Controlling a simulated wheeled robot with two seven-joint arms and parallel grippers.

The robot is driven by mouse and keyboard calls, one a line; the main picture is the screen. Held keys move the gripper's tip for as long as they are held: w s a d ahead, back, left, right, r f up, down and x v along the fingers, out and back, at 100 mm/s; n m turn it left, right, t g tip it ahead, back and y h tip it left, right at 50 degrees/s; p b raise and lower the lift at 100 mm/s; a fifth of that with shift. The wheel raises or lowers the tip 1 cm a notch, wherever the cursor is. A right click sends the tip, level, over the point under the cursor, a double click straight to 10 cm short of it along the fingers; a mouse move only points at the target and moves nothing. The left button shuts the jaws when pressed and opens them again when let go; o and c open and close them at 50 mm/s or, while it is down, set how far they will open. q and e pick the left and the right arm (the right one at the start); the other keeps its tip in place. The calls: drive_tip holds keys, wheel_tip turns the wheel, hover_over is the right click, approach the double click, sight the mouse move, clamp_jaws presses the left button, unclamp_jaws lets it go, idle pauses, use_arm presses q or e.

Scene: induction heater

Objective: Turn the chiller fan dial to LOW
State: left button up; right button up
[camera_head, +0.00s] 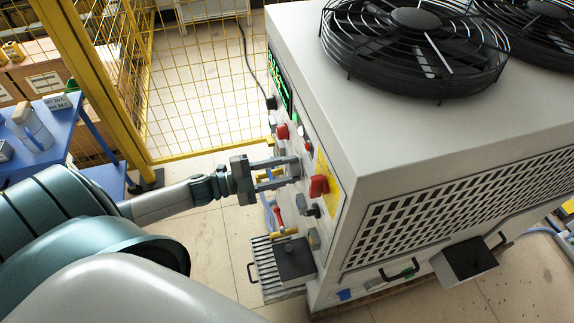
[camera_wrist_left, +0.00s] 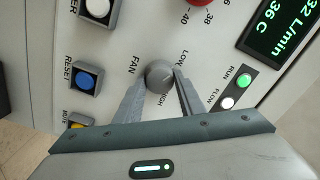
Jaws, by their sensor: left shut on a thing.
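The chiller (camera_head: 345,110) is a large pale box with its control panel facing left. In the left wrist view the fan dial (camera_wrist_left: 160,75) is a round grey knob. "FAN" is printed to its left, "LOW" to its upper right, and a partly covered label ending in "GH" to its lower right. My left gripper (camera_head: 290,168) reaches the panel from the left. In the left wrist view its two fingers (camera_wrist_left: 157,84) lie on either side of the dial, shut on it. I cannot clearly read where the dial points. My right gripper is not in view.
Near the dial are a blue RESET button (camera_wrist_left: 87,79), a white button (camera_wrist_left: 98,8), a green RUN lamp (camera_wrist_left: 243,79) and a display (camera_wrist_left: 279,28). A red handle (camera_head: 318,186) stands out from the panel. A yellow mesh fence (camera_head: 200,80) is behind; a blue table (camera_head: 55,130) is left.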

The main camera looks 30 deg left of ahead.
use_arm(q)
drive_tip(key=o, duration=0.8)
drive_tip(key=shift+c, duration=0.2)
drive_tip(key=shift+o, duration=1.4)
drive_tip(key=shift+w+d, duration=0.1)
drive_tip(key=b+v, duration=0.4)
drive_tip(key=v, duration=1.3)
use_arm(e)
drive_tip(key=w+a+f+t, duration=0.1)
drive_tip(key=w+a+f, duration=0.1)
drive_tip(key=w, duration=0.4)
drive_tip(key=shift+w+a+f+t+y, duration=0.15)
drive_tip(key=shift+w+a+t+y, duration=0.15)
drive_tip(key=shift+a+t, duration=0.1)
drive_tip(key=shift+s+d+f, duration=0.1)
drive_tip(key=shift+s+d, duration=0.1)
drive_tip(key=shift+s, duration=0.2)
